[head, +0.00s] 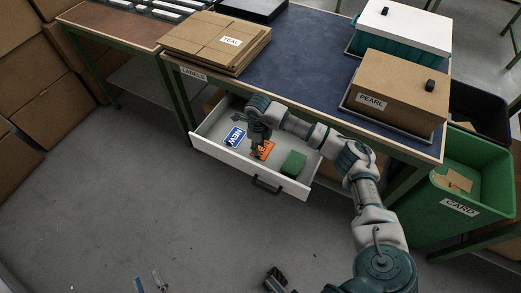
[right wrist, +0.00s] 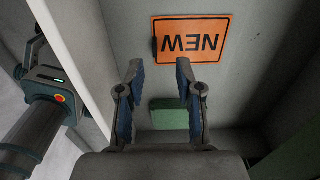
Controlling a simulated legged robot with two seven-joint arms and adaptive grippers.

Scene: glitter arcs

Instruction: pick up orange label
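The orange label (head: 266,149), printed NEW, lies flat in the open white drawer (head: 213,153) under the table. In the right wrist view the orange label (right wrist: 190,40) lies just beyond my fingertips, a little to the right, with its text upside down. My right gripper (head: 259,150) reaches into the drawer, over the label and partly hiding it in the head view. In the wrist view the right gripper (right wrist: 159,70) is open and empty, its fingers well apart. My left gripper (head: 149,280) shows only as two separated fingertips at the bottom edge, with nothing between them.
A blue label (head: 235,137) lies left of the orange one, and a green block (head: 293,164) lies to the right. The drawer front has a dark handle (head: 266,185). The tabletop overhangs behind. A green CARD bin (head: 452,213) stands right. Floor in front is clear.

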